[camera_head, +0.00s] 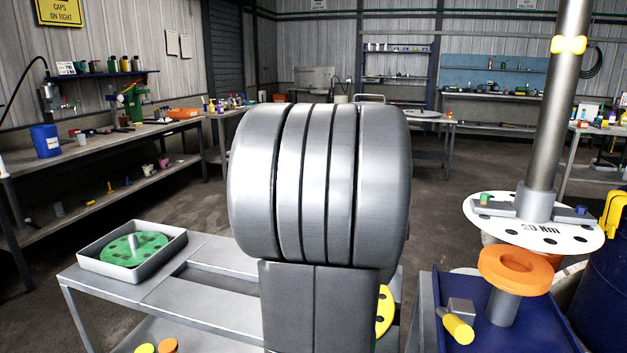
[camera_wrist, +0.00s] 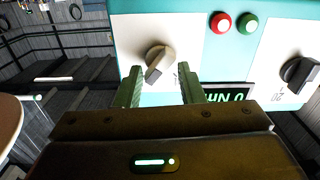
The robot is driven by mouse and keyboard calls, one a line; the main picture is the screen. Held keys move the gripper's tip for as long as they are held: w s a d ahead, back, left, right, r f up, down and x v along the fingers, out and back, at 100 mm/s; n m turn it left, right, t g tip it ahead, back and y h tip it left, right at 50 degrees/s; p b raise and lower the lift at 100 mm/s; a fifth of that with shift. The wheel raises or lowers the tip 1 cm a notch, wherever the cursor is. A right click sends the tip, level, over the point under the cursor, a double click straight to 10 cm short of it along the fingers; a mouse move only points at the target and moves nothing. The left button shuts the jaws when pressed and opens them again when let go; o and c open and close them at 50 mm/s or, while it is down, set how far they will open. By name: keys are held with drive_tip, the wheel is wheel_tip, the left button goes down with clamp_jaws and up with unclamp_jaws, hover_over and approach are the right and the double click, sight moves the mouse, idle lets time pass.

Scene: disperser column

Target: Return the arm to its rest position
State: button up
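In the wrist view, my gripper (camera_wrist: 159,68) has its two green fingers spread apart with nothing held between them. A beige knob (camera_wrist: 157,59) on a white plate of a teal control panel (camera_wrist: 190,38) appears just ahead of the fingertips, between them in the picture. I cannot tell how far the tips are from it. In the head view, a large grey arm part of mine fills the middle. My gripper and the panel do not show there.
The panel has a red button (camera_wrist: 220,23), a green button (camera_wrist: 248,25) and a black knob (camera_wrist: 299,74). In the head view, a grey table (camera_head: 190,294) holds a tray (camera_head: 133,266) with a green disc. At right stand a column (camera_head: 556,110), white disc (camera_head: 540,232) and orange ring (camera_head: 516,290).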

drive_tip(key=shift+a+n+p, duration=0.1)
drive_tip(key=shift+n+p, duration=1.9)
drive_tip(key=shift+p, duration=0.15)
